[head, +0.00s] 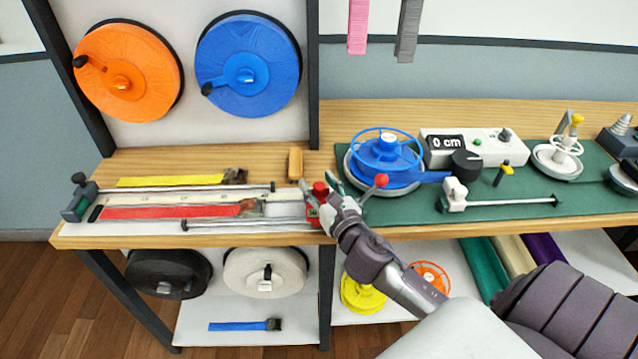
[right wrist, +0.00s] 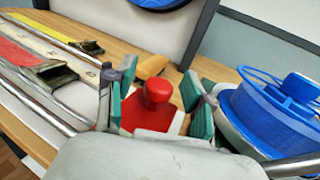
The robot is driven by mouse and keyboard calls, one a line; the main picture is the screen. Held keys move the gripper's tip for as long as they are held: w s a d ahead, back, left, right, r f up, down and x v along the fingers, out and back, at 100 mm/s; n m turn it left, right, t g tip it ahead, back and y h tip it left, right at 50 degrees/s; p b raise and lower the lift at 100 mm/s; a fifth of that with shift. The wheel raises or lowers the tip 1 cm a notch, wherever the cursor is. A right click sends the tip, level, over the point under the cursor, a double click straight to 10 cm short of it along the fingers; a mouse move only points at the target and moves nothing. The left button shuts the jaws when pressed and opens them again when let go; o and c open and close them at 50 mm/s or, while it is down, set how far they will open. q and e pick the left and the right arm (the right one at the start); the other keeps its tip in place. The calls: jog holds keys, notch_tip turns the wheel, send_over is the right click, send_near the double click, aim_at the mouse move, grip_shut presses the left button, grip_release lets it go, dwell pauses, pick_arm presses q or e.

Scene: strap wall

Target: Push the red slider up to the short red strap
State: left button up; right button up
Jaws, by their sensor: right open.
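The red slider (head: 320,189) with its round knob sits at the right end of the measuring track; it also shows in the right wrist view (right wrist: 155,98). The short red strap (head: 170,212) lies flat along the track to the left, its dark buckle (head: 249,207) facing the slider. A stretch of bare track separates buckle and slider. My right gripper (right wrist: 160,105) is open, its green-padded fingers on either side of the slider's knob. I cannot tell whether they touch it. My left gripper is not in view.
Metal rails (head: 245,224) run along both sides of the track. A yellow strap (head: 170,181) lies behind it. A wooden block (head: 295,163) stands behind the slider.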

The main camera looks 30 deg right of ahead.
grip_shut()
dwell(0.3)
jog(key=w+a, duration=0.1)
jog(key=a, duration=0.2)
jog(key=w+a+p, duration=0.1)
jog(key=w+a, duration=0.1)
jog(key=w+a+p, duration=0.1)
jog(key=w+a, duration=0.1)
jog(key=a, duration=0.1)
jog(key=shift+w+a, duration=0.15)
jog(key=shift+a, duration=0.2)
jog(key=shift+c, duration=2.4)
grip_release()
jog(key=o, duration=0.5)
jog(key=shift+w+a, duration=0.1)
jog(key=shift+a, duration=0.05)
